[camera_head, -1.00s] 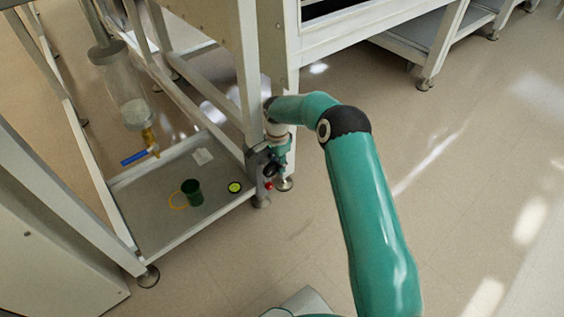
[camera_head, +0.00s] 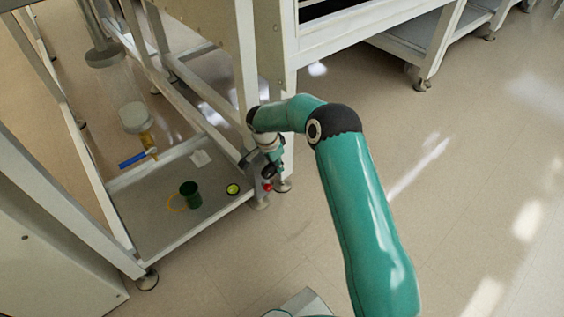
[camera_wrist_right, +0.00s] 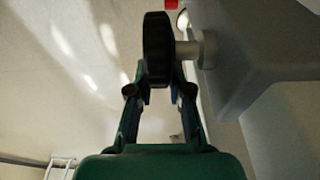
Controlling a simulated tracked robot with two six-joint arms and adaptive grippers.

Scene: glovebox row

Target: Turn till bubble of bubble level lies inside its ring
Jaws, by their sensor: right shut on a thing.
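The bubble level (camera_head: 233,188) is a small yellow-green disc with a dark rim on the grey lower shelf (camera_head: 165,225), close to its right corner. It is too small to tell where the bubble lies against the ring. My right gripper (camera_head: 268,172) is at that corner, beside the frame leg. In the right wrist view, my right gripper (camera_wrist_right: 158,88) is shut on a black knob (camera_wrist_right: 157,45) with a pale shaft (camera_wrist_right: 190,50) running into a grey housing (camera_wrist_right: 250,50). In the head view the knob is hard to make out. My left gripper is out of view.
A dark green cup (camera_head: 190,195) and a pale card (camera_head: 201,158) are on the shelf. White frame legs (camera_head: 245,70) stand close to my right arm. The floor at right is clear.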

